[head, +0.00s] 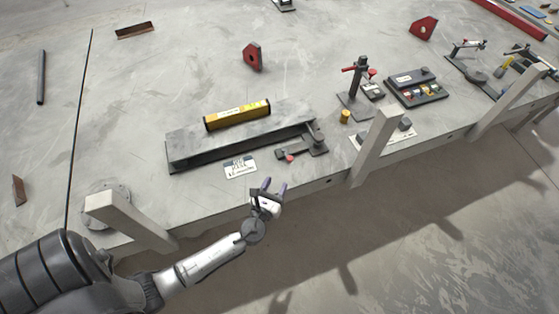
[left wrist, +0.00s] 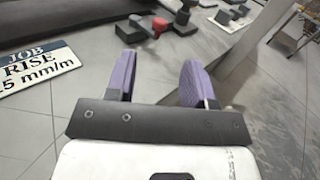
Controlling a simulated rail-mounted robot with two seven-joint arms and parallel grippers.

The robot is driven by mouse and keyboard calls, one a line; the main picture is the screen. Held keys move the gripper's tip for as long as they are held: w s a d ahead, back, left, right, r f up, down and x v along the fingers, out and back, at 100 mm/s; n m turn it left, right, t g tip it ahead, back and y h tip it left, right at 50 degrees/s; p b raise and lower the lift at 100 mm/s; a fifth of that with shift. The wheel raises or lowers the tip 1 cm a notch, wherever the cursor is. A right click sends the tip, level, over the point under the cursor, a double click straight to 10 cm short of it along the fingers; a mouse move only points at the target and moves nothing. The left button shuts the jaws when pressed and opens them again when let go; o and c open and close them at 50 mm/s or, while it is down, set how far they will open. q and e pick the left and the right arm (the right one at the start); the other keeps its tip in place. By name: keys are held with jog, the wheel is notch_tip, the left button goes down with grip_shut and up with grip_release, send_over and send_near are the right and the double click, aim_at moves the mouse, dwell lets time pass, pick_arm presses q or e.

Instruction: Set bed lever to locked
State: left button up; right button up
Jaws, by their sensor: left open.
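The lever (head: 289,154), a dark arm with a red knob, lies low on a dark mount at the right end of a long grey bed (head: 190,154). I take it to be the bed lever; I cannot read any locked marking. My left gripper (head: 273,186) is open and empty, just in front of the lever and apart from it in the head view. My right gripper is not in view.
A yellow level (head: 237,115) sits on the bed. A white plate (head: 240,167) reading "JOB RISE" lies in front; it also shows in the left wrist view (left wrist: 35,67). A pale post (head: 376,145) stands right of the gripper. A red-handled clamp stand (head: 358,85) is farther back.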

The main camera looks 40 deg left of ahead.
aim_at(289, 161)
pick_arm(q)
jog(key=shift+w+a+f+m, duration=0.2)
jog(key=shift+w+f+m, duration=0.1)
jog(key=shift+w+m, duration=0.15)
jog(key=b+x, duration=0.1)
jog(key=x, duration=1.2)
jog(key=shift+c, duration=0.5)
grip_shut()
